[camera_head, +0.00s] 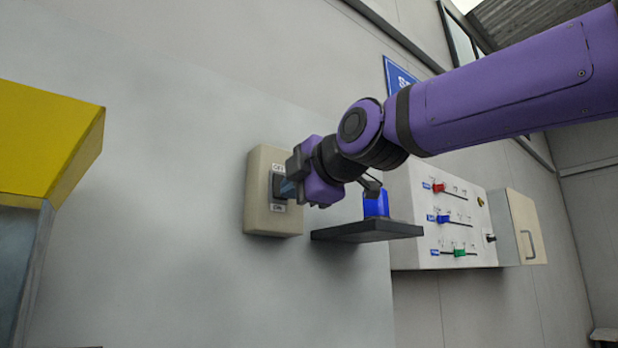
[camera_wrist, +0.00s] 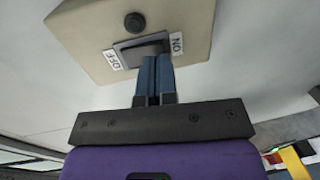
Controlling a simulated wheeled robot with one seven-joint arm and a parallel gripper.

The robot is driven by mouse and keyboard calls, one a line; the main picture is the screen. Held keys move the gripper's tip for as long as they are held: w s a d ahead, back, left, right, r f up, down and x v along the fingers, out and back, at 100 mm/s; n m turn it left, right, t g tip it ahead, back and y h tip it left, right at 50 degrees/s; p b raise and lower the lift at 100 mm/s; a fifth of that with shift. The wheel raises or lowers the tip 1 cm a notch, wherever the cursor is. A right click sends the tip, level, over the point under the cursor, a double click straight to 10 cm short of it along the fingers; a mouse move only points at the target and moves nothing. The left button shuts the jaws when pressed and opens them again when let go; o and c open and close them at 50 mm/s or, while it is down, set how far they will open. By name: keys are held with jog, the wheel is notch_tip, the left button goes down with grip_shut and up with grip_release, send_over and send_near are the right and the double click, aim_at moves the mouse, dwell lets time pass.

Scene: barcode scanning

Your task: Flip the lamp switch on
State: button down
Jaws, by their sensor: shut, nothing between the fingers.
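The lamp switch is a beige wall box (camera_head: 259,222) with a dark rocker (camera_head: 278,185) set in its front. An OFF label sits above the rocker and an ON label below it in the head view. In the wrist view the rocker (camera_wrist: 140,47) lies between OFF on the left and ON on the right, and a round dark knob (camera_wrist: 134,22) is on the box. My gripper (camera_head: 288,188) is shut and empty, its blue fingertips (camera_wrist: 155,62) at the rocker, nearer the ON side. Whether they touch it, and which way the rocker is tilted, I cannot tell.
A dark shelf (camera_head: 365,232) with a blue object (camera_head: 376,204) juts out right of the switch. A white panel with coloured sliders (camera_head: 440,188) and a small cabinet (camera_head: 525,225) are farther right. A yellow-topped box (camera_head: 45,140) is at the left. Bare wall lies between.

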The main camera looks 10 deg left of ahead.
jog(key=shift+w+a+f, duration=0.1)
jog(key=shift+w+a, duration=0.25)
jog(key=shift+a, duration=0.1)
jog(key=shift+w+a, duration=0.1)
jog(key=shift+a, duration=0.05)
jog(key=shift+f, duration=0.15)
